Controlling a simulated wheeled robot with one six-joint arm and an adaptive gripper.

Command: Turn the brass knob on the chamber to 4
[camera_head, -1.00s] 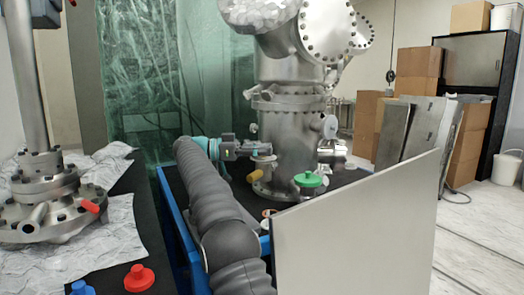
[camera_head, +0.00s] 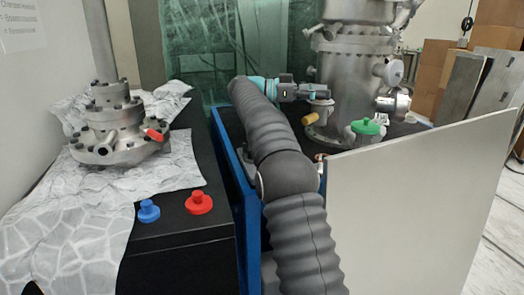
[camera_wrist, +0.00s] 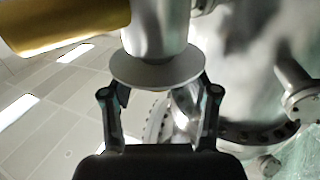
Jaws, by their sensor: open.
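The metal chamber (camera_head: 350,85) stands at the back, right of centre. Its brass knob (camera_head: 311,118) is a short cylinder on a small metal fitting low on the chamber's left side. My gripper (camera_head: 318,93) is just above this fitting in the head view. In the wrist view the brass knob (camera_wrist: 62,22) fills the top left corner, outside the fingers. My gripper (camera_wrist: 158,92) is open there, its fingertips on either side of the near edge of a round metal flange (camera_wrist: 157,68). I cannot tell whether they touch it. No number marks are readable.
A green knob (camera_head: 366,127) sits right of the brass one. A white panel (camera_head: 420,200) stands in front of the chamber. At left, a black bench holds a flanged metal part (camera_head: 115,135), a blue knob (camera_head: 148,211) and a red knob (camera_head: 199,202).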

